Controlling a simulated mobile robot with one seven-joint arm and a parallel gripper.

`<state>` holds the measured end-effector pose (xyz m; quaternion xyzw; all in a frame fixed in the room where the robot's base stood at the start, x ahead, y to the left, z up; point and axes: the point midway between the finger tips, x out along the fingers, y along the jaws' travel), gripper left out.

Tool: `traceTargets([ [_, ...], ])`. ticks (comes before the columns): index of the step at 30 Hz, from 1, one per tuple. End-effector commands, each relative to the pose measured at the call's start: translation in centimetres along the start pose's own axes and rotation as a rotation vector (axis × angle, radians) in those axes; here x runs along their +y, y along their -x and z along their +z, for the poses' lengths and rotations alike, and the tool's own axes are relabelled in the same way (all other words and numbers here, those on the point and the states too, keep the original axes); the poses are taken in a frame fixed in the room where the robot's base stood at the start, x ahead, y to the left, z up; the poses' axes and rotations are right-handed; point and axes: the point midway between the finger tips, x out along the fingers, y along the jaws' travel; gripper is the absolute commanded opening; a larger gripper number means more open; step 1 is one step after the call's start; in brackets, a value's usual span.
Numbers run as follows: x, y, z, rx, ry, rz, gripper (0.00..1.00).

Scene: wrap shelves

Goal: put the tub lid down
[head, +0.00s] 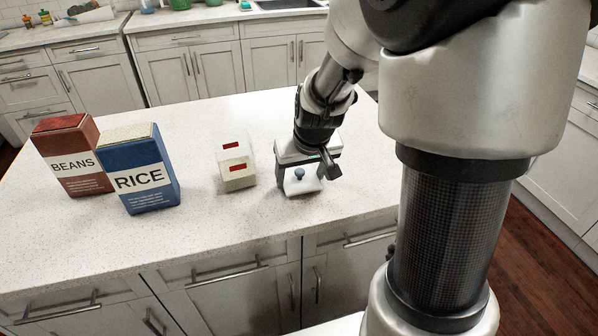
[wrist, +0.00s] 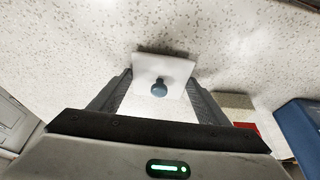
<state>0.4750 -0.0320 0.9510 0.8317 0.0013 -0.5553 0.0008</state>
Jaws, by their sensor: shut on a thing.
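The tub lid (head: 304,185) is a small white square plate with a blue knob. It sits between the fingers of my gripper (head: 301,178), which is shut on it, just over the right part of the counter. It also shows in the wrist view (wrist: 174,69), between the two dark fingers with the knob towards my gripper. I cannot tell whether the lid touches the counter.
A blue RICE box (head: 140,181) and a red BEANS box (head: 74,163) stand farther left. The speckled counter (head: 230,225) is clear in front.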

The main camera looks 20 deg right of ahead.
Motion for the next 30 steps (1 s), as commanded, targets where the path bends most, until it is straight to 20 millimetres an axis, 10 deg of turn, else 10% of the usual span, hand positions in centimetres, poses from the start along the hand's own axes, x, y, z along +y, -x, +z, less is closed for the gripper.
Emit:
traceTargets([
  [4,0.0,-0.5,0.2,0.000,0.000,0.000,0.48],
  [5,0.0,-0.3,0.1,0.000,0.000,0.000,0.73],
  [8,0.0,-0.3,0.1,0.000,0.000,0.000,0.88],
  [20,0.0,0.6,-0.1,0.002,0.001,0.000,0.88],
  [30,0.0,7.5,-0.3,0.006,0.001,0.000,0.88],
])
